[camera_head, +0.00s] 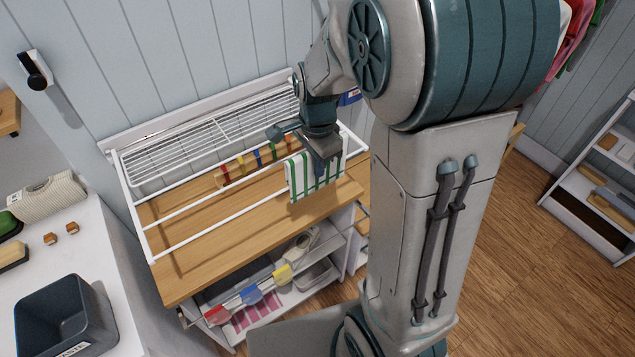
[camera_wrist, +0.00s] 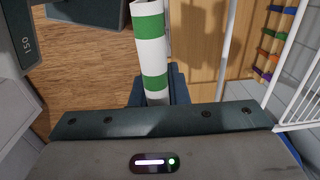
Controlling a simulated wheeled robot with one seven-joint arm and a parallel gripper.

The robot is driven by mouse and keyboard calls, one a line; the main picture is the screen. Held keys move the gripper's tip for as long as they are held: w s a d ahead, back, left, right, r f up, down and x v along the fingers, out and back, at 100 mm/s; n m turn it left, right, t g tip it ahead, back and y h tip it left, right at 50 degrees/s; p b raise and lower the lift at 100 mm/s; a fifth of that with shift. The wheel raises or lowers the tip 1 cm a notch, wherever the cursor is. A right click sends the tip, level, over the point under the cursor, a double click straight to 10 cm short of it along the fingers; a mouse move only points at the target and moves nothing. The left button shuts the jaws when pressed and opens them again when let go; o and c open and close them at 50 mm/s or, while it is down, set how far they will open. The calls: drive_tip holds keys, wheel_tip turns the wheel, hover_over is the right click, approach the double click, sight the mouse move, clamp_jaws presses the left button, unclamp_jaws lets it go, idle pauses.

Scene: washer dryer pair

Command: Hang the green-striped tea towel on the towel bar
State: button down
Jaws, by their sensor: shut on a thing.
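The green-striped tea towel (camera_head: 299,180), white with green stripes, hangs down from my gripper (camera_head: 324,160) at the right end of the white wire rack. My gripper is shut on the towel's upper part. In the wrist view the towel (camera_wrist: 152,52) shows as a narrow hanging strip beside a thin white bar (camera_wrist: 226,40). The rack's front white bar (camera_head: 205,240) runs over the wooden top toward the towel. I cannot tell whether the towel touches a bar or lies over it. My arm hides part of the rack's right end.
The wooden top (camera_head: 215,262) under the rack is mostly clear. A wooden strip with coloured bands (camera_head: 240,168) lies behind the bars. Shelves below hold coloured items (camera_head: 250,294). At left, a white counter holds a dark bin (camera_head: 65,315) and a woven basket (camera_head: 48,196).

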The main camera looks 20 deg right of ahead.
drive_tip(key=shift+w+r+p, duration=0.15)
drive_tip(key=shift+r+p, duration=0.85)
drive_tip(key=shift+r, duration=0.4)
